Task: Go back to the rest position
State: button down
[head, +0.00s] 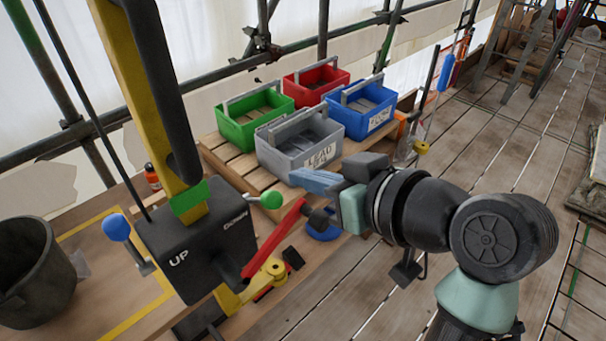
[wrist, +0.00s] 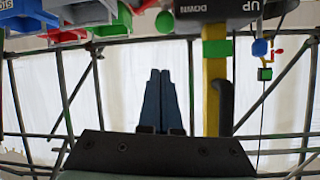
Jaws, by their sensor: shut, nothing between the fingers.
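My gripper (head: 318,181) is at the middle of the head view, its blue fingers pointing left. The fingers are shut and empty, and in the wrist view (wrist: 158,100) they lie side by side. In the head view they are in front of the grey bin marked LEAD (head: 297,158), near its lower right corner; I cannot tell whether they touch it. My arm reaches in from the lower right.
A black control box (head: 190,250) marked UP and DOWN, with a red lever (head: 273,240) and a green knob (head: 265,200), stands left of my gripper. Green (head: 236,133), red (head: 300,92) and blue (head: 352,125) bins share the wooden pallet. Plank floor (head: 545,150) at right is mostly clear.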

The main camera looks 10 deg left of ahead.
notch_tip(320, 180, up, 24)
jog(key=d+m+t+h, duration=0.1)
jog(key=m+t+h, duration=0.2)
jog(key=t, duration=0.4)
jog(key=d+r+m+t+h, duration=0.1)
jog(key=d+m+t+h, duration=0.15)
jog(key=t, duration=0.45)
jog(key=s+r+m+t+h, duration=0.2)
jog(key=s+r+t+h, duration=0.2)
jog(key=s+r, duration=0.3)
jog(key=shift+s+r+t, duration=0.2)
jog(key=shift+s+t, duration=0.1)
jog(key=shift+s, duration=0.1)
